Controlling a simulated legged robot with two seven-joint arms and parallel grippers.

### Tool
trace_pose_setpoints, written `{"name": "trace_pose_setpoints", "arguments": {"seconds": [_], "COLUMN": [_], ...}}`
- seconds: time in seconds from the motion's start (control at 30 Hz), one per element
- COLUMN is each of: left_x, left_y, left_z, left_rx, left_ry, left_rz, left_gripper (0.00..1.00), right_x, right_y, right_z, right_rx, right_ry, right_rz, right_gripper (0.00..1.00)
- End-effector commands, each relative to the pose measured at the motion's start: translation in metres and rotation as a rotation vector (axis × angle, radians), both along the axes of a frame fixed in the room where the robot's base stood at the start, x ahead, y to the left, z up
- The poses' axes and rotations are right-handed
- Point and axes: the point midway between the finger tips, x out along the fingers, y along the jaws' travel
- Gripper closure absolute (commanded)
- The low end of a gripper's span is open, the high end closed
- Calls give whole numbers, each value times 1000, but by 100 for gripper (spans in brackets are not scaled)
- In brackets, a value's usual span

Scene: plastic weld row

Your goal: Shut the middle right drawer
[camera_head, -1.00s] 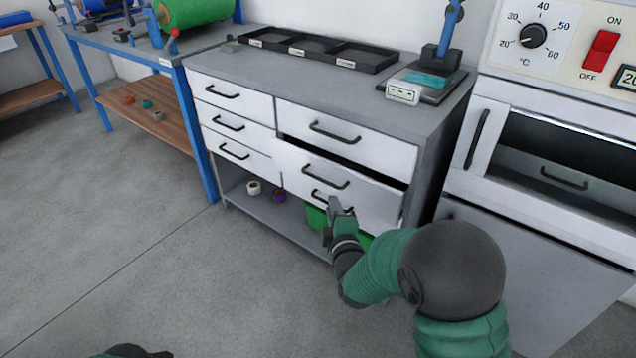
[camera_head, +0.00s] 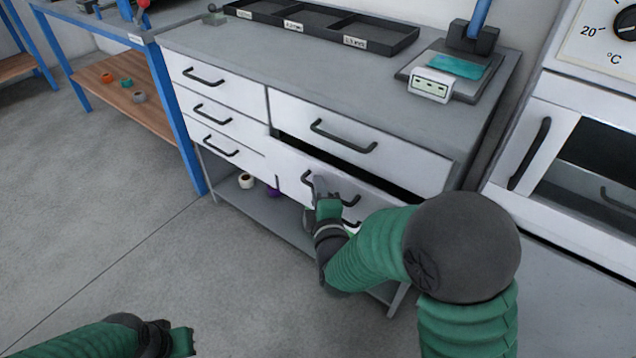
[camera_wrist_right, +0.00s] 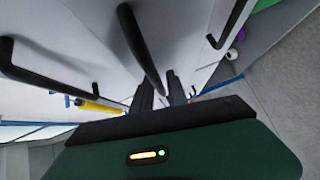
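The middle right drawer (camera_head: 285,163) of the white drawer unit is partly pulled out, with a dark gap above its front. Its dark bar handle (camera_head: 306,179) is partly hidden by my right gripper (camera_head: 323,186), which is at the drawer front. In the right wrist view the two dark fingers of my right gripper (camera_wrist_right: 160,92) are apart. A dark handle bar (camera_wrist_right: 139,48) runs down toward the gap between them; I cannot tell whether they touch it. My left gripper (camera_head: 180,340) is low at the bottom left, away from the drawers; its opening is unclear.
The top right drawer (camera_head: 400,160) and the left drawers (camera_head: 215,118) look shut. A black tray (camera_head: 400,45) and a device with a white display (camera_head: 432,85) stand on the worktop. An oven-like cabinet (camera_head: 535,115) stands at the right. Grey floor (camera_head: 110,240) is free at the left.

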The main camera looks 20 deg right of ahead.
Motion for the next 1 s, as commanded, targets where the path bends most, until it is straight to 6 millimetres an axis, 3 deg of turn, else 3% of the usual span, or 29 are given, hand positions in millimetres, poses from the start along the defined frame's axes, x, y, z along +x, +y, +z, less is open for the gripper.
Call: {"name": "trace_pose_setpoints", "arguments": {"seconds": [0.1, 0.27, 1.0], "left_x": [0, 0, 0], "left_y": [0, 0, 0], "left_z": [0, 0, 0], "left_rx": [0, 0, 0], "left_ry": [0, 0, 0], "left_rz": [0, 0, 0], "left_gripper": [100, 100, 100], "right_x": [0, 0, 0], "right_y": [-1, -2, -2], "right_z": [0, -1, -4], "right_rx": [1, 1, 2], "right_ry": [1, 2, 8], "right_rz": [-1, -2, -3], "right_gripper": [81, 100, 100]}}
